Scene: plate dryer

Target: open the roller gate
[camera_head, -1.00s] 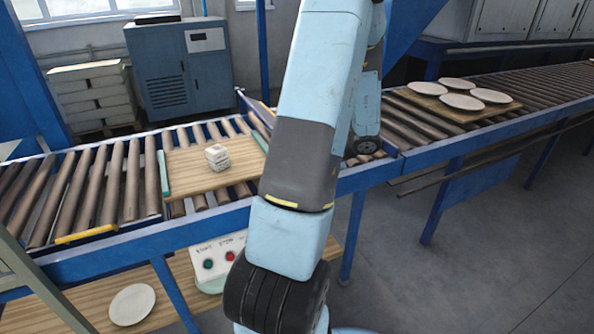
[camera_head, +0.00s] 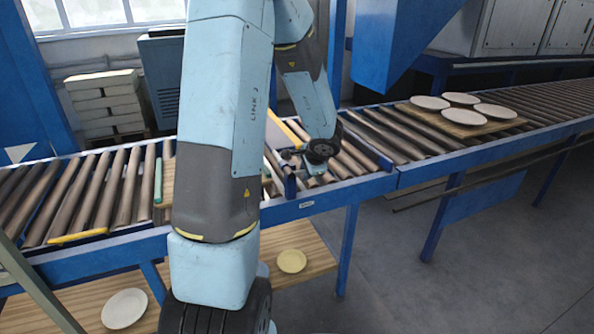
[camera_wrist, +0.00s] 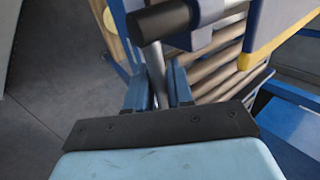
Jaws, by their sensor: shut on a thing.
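The roller gate (camera_head: 292,129) is on the conveyor, just right of my upper arm in the head view. Its blue and yellow edge shows there, and much of it is hidden by my arm. In the wrist view a blue and yellow bar (camera_wrist: 262,42) is at the upper right, probably part of the gate. My gripper (camera_wrist: 158,82) has its two blue fingers shut on a thin metal rod (camera_wrist: 154,68). A dark cylinder (camera_wrist: 160,22) sits at the rod's far end.
A wooden board (camera_head: 168,180) lies on the left rollers, mostly behind my arm. Several plates stand on another board (camera_head: 448,117) on the right conveyor. Below, a white plate (camera_head: 124,308) and a yellowish plate (camera_head: 291,261) lie on a wooden shelf. Floor to the right is clear.

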